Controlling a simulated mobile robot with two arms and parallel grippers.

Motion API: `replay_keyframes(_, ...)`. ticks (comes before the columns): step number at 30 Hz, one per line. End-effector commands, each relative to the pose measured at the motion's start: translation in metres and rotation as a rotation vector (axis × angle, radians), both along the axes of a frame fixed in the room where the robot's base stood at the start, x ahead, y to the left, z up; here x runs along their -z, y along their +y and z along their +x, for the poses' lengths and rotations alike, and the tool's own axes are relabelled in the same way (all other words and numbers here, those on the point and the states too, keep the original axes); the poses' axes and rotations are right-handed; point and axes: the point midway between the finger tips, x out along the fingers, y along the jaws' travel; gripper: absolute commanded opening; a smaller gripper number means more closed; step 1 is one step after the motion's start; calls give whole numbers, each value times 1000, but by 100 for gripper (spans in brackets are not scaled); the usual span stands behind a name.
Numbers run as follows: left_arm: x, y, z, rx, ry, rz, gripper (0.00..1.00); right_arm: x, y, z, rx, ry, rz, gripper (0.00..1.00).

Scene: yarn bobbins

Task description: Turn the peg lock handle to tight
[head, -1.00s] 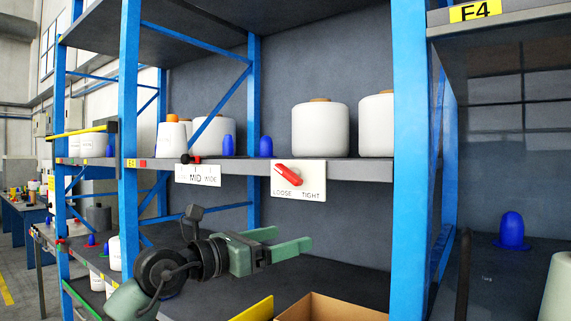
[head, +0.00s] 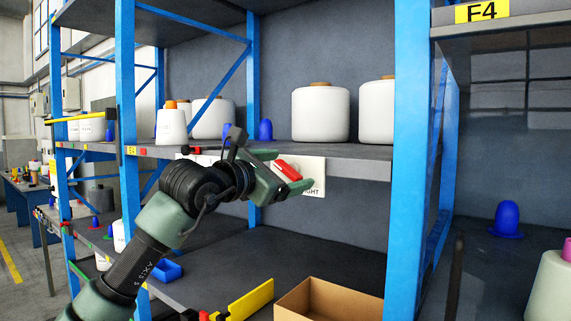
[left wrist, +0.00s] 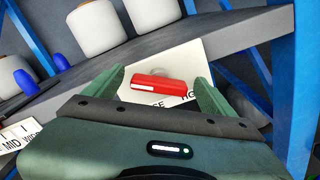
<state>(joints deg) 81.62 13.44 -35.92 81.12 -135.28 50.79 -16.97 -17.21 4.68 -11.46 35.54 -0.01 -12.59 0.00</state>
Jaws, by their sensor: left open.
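The red peg lock handle (head: 287,170) sits on a white plate (head: 314,172) on the shelf's front edge; LOOSE and TIGHT show on the plate a second ago. My left gripper (head: 288,172) is in front of the plate with its fingers open. In the left wrist view the red handle (left wrist: 158,84) lies roughly level between the two open green fingertips, with the plate (left wrist: 190,60) behind it. I cannot tell whether a finger touches the handle. Part of the lettering is hidden by my gripper. My right gripper is not in view.
White yarn bobbins (head: 320,113) and a blue peg (head: 265,130) stand on the shelf above. The MID plate (left wrist: 17,135) is at the left in the left wrist view. A cardboard box (head: 330,302) and a yellow panel (head: 250,299) are below. A blue upright (head: 408,160) stands at right.

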Motion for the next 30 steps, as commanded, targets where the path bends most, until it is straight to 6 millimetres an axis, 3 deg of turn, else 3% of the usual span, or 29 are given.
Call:
replay_keyframes(7,1,-1,1,0,0,0,83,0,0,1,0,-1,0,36)
replay_keyframes(12,1,0,1,0,0,0,35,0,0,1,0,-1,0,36)
replay_keyframes(14,1,0,1,1,1,-1,23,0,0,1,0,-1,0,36)
replay_keyframes(30,3,0,0,-3,-105,145,23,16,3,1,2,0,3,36)
